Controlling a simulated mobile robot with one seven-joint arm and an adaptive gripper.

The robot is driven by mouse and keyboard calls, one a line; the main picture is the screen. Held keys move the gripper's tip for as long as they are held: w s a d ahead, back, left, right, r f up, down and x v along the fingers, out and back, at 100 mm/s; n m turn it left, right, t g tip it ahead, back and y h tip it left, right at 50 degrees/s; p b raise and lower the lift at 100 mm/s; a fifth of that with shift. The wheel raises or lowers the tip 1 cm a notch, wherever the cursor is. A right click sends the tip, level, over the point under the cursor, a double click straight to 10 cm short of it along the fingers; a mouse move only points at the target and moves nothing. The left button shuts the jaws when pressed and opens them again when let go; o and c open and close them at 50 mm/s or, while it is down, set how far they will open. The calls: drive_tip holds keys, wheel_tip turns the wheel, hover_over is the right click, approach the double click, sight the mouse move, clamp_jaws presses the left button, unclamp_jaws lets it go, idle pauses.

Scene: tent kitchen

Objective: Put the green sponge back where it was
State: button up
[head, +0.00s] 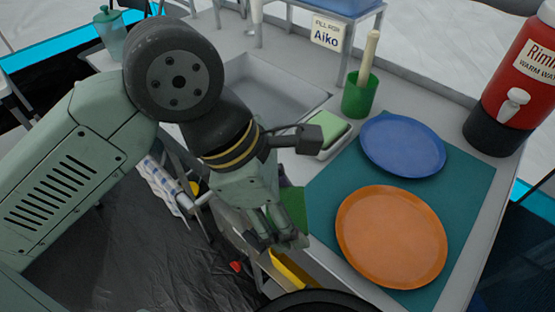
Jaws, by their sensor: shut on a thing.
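My gripper (280,238) points down near the front edge of the counter, left of the orange plate. It is shut on a flat green piece, which looks like the green sponge (294,206). The fingers and wrist hide part of it. A pale green block (335,127) sits in a small white dish (329,150) beside the sink, behind my wrist. I cannot tell whether that block is soap or another sponge.
An orange plate (391,236) and a blue plate (402,146) lie on a teal mat (465,190). A green cup (357,97) with a wooden-handled tool stands behind the dish. A red drinks dispenser (518,75) stands at right. The sink (270,95) is behind my arm.

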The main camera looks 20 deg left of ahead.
drive_tip(key=w+a+p, duration=0.1)
drive_tip(key=w, duration=0.2)
drive_tip(key=w+a+p, duration=0.1)
drive_tip(key=w+a, duration=0.1)
drive_tip(key=w, duration=0.1)
drive_tip(key=w+a+f+p, duration=0.1)
drive_tip(key=w+a, duration=0.1)
drive_tip(key=w, duration=0.2)
drive_tip(key=shift+w, duration=0.1)
drive_tip(key=shift+w+a+f, duration=0.1)
drive_tip(key=shift+w+a, duration=0.05)
wheel_tip(320, 180, down, 3)
drive_tip(key=shift+r+p, duration=0.1)
drive_tip(key=shift+p, duration=0.55)
drive_tip(key=shift+f, duration=0.35)
drive_tip(key=shift+f+b, duration=0.25)
drive_tip(key=shift+b, duration=0.2)
drive_tip(key=o, duration=1.1)
drive_tip(key=shift+r, duration=0.1)
drive_tip(key=shift+r+p, duration=0.15)
drive_tip(key=shift+p, duration=0.15)
